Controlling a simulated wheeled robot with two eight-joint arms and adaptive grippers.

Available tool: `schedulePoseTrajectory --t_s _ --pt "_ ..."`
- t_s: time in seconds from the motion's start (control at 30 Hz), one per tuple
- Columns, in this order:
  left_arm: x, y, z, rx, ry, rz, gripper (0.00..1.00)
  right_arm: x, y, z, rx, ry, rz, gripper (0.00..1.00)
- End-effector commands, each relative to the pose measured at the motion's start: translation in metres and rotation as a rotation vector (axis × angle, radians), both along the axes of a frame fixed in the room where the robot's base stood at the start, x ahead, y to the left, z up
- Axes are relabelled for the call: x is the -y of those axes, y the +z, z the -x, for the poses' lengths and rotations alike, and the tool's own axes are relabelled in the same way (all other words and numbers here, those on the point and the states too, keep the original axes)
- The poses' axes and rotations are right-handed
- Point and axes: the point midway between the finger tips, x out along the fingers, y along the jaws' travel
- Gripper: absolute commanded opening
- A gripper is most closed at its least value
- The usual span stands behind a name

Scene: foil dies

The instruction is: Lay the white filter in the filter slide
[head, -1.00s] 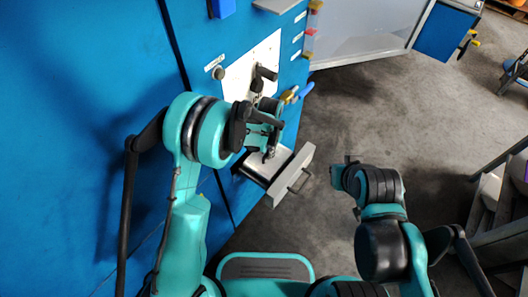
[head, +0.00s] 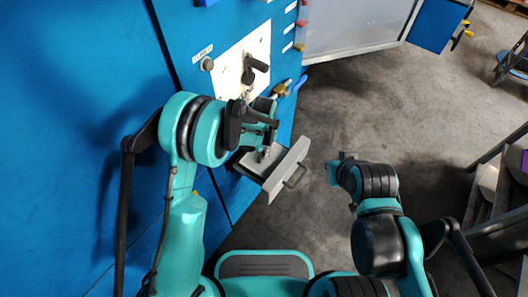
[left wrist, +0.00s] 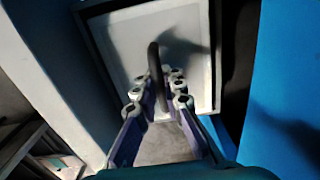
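The filter slide (head: 291,172) is a grey drawer with a front handle, standing out from the blue cabinet. A white panel, which looks like the white filter (left wrist: 120,50), lies inside the dark frame of the slide in the left wrist view. A dark upright handle-like bar (left wrist: 154,70) stands on it. My left gripper (left wrist: 157,92) is over the slide, its two fingers apart with the bar between them. A gap shows beside the bar. In the head view my left gripper (head: 265,152) hides part of the slide. My right gripper (head: 345,158) hangs right of the slide, its fingers too small to read.
The blue cabinet front (head: 60,120) fills the left. A pale panel with a black lever (head: 255,66) is above the slide. A grey-white door or panel (head: 355,25) stands at the top. The grey floor right of the slide is clear.

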Motion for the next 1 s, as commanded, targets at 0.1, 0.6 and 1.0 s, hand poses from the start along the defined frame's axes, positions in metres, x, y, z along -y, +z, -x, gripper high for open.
schedulePoseTrajectory --t_s 0.1,0.6,1.0 --pt "0.000 0.001 0.000 0.000 0.000 0.000 0.29 0.000 0.001 0.000 0.000 0.000 0.000 0.00" --pt "0.000 0.031 0.000 0.000 0.000 0.000 0.29 0.000 0.022 0.000 0.000 0.000 0.000 0.00" --pt "0.000 0.086 0.000 0.000 0.000 0.000 0.29 0.000 0.044 0.000 0.000 0.000 0.000 0.00"
